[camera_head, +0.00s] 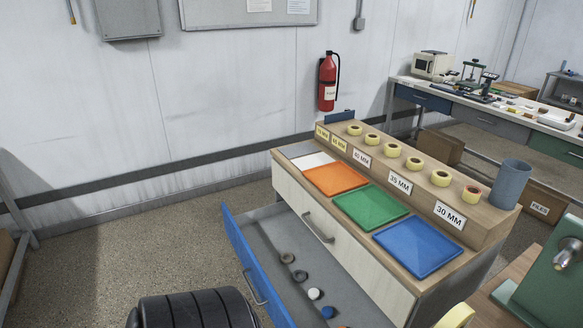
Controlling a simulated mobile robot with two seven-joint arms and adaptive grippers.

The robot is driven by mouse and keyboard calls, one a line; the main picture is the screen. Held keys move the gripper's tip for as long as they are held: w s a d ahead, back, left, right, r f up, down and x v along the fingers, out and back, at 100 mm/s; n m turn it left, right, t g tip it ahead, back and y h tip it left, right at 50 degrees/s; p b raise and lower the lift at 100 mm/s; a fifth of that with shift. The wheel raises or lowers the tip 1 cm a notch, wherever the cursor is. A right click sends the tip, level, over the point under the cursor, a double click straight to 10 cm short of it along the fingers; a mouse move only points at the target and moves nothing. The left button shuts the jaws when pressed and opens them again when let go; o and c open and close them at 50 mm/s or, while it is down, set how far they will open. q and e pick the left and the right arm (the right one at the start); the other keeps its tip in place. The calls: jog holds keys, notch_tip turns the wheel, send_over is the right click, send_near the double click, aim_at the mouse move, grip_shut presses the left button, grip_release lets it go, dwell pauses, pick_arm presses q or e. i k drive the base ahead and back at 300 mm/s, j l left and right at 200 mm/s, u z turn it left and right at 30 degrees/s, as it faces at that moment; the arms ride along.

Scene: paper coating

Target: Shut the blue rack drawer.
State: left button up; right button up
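The blue-fronted drawer (250,270) is pulled out of the lower part of the wooden rack (292,187), toward the lower left. Its blue front has a metal handle (255,287) and stands well apart from the rack body. Inside its grey tray lie a few small ring-shaped items (300,276), a white-topped one (314,294) and a blue one (327,312). The lower end of the drawer is cut off by the bottom edge. The pale drawer above it, with its own handle (318,228), is flush with the rack. Neither of my grippers shows.
A black ribbed object (195,310) stands left of the blue front. Orange, green and blue trays (418,246), tape rolls (440,178) and a grey cup (510,183) are on the rack. A green machine (550,282) is at right. Floor at left (130,250) is clear.

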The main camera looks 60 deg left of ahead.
aim_at(259, 237)
jog(key=i+u, duration=0.15)
jog(key=u, duration=0.35)
jog(key=i+u, duration=0.15)
jog(key=u, duration=0.35)
jog(key=k+l, duration=0.05)
